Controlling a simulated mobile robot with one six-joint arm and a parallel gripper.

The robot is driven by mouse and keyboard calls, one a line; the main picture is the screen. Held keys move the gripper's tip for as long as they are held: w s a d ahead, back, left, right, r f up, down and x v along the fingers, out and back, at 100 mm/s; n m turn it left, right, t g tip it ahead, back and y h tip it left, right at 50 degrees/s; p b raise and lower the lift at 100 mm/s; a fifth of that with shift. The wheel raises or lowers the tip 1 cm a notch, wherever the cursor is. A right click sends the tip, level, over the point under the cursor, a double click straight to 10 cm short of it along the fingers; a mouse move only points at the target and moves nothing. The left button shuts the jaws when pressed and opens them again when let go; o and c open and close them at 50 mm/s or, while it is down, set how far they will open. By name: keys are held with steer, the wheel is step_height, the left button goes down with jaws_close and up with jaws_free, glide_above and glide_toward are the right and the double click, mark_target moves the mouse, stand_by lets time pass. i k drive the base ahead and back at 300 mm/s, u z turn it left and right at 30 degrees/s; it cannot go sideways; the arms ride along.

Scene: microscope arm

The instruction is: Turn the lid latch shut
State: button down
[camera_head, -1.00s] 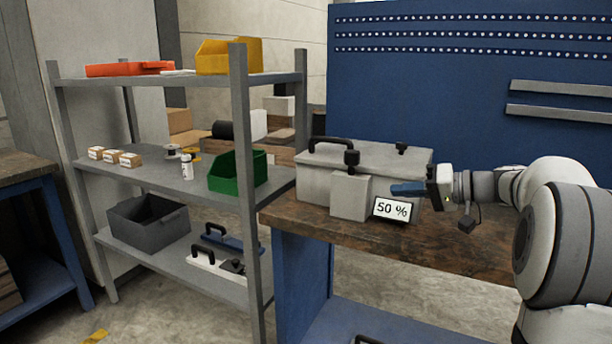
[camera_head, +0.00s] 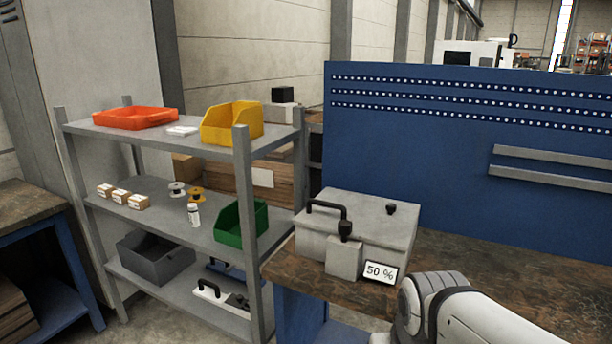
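The grey lidded box (camera_head: 385,238) stands on the wooden workbench, with its lid down. A black handle (camera_head: 328,207) is on the lid's left part. A black knob (camera_head: 346,230) stands on top of the small grey block at the box's front; a second small black knob (camera_head: 390,208) is on the lid further back. I cannot tell which of these is the latch. A white sign reading "50 %" (camera_head: 380,273) is at the front right of the block. My arm shows at the bottom right; my gripper is outside the picture.
The wooden bench top (camera_head: 480,275) is clear to the right of the box. A blue perforated panel (camera_head: 450,150) rises behind it. A grey shelf rack stands left, with a green bin (camera_head: 241,224), a yellow bin (camera_head: 232,122) and an orange tray (camera_head: 136,117).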

mark_target(346, 227)
steer(key=u, duration=1.05)
steer(key=i, duration=0.7)
steer(key=z, duration=1.3)
